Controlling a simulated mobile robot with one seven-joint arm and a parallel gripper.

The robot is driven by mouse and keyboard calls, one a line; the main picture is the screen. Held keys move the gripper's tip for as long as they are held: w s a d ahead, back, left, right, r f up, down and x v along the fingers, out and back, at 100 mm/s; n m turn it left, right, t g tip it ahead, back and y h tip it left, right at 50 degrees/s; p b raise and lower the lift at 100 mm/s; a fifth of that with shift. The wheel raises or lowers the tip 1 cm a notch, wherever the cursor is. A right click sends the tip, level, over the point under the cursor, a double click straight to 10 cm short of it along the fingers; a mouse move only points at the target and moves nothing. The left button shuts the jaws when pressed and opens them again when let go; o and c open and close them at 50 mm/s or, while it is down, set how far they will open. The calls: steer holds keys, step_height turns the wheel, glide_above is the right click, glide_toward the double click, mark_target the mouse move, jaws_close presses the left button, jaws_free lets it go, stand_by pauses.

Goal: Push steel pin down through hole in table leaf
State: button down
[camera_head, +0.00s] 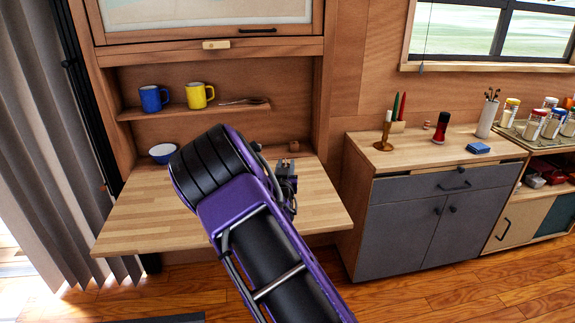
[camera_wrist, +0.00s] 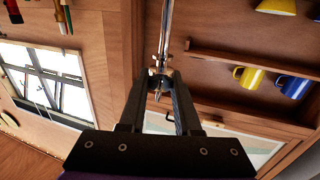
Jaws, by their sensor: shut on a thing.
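The table leaf (camera_head: 130,222) is a light wooden board folded out flat below the cupboard in the head view. My arm crosses in front of it, and my gripper (camera_head: 288,190) is over its right part. In the wrist view, my gripper (camera_wrist: 157,84) is shut on the steel pin (camera_wrist: 164,38). The pin is a thin shiny rod with a collar and a pointed end between the fingers. The hole in the leaf cannot be seen. The gap between pin and leaf cannot be judged.
A small wooden block (camera_head: 293,146) is behind my gripper. Blue (camera_head: 151,98) and yellow (camera_head: 199,95) mugs stand on the shelf above. A grey cabinet (camera_head: 415,222) stands to the right.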

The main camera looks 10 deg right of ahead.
steer(key=shift+s+b, duration=0.1)
steer(key=shift+b, duration=0.35)
step_height(320, 180, down, 3)
steer(key=b, duration=0.2)
steer(key=shift+b, duration=0.3)
steer(key=shift+f, duration=1.35)
step_height(320, 180, down, 9)
steer(key=shift+r, duration=0.15)
stand_by(3.2)
steer(key=c, duration=0.5)
jaws_free()
steer(key=shift+c, duration=0.2)
steer(key=shift+s, duration=0.1)
steer(key=p+v, duration=0.1)
steer(key=v, duration=1.6)
